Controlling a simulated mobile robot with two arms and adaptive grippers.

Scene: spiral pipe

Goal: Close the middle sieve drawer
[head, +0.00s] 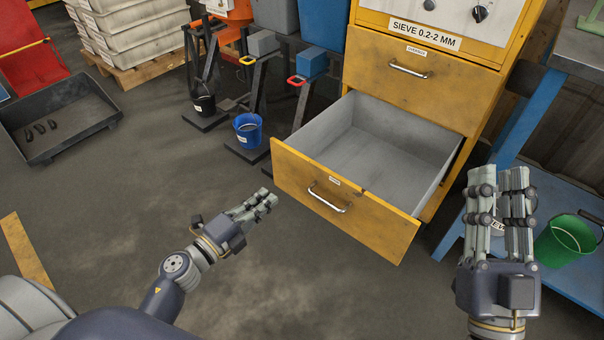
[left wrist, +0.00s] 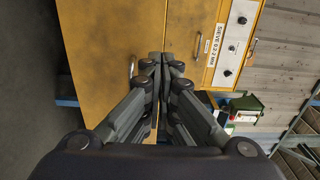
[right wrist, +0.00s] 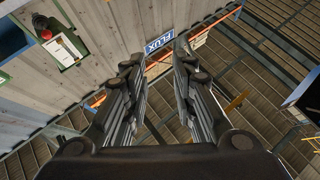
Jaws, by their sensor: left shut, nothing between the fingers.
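A yellow sieve cabinet labelled "SIEVE 0.2-2 MM" has an upper drawer (head: 425,85) that is closed. The drawer below it (head: 345,213) is pulled far out, with an empty grey inside and a metal handle (head: 330,198) on its front. My left gripper (head: 268,197) is shut and empty, left of the drawer front and apart from it. In the left wrist view its fingertips (left wrist: 160,60) overlap a yellow front. My right gripper (head: 503,172) is open and empty, raised right of the drawer; its fingertips (right wrist: 155,62) stand apart in the right wrist view.
A blue bench (head: 555,190) with a green bucket (head: 566,240) stands at right. A blue bucket (head: 247,130) and a black bucket (head: 204,104) stand left of the drawer. A black tray (head: 60,120) lies far left. The floor before the drawer is clear.

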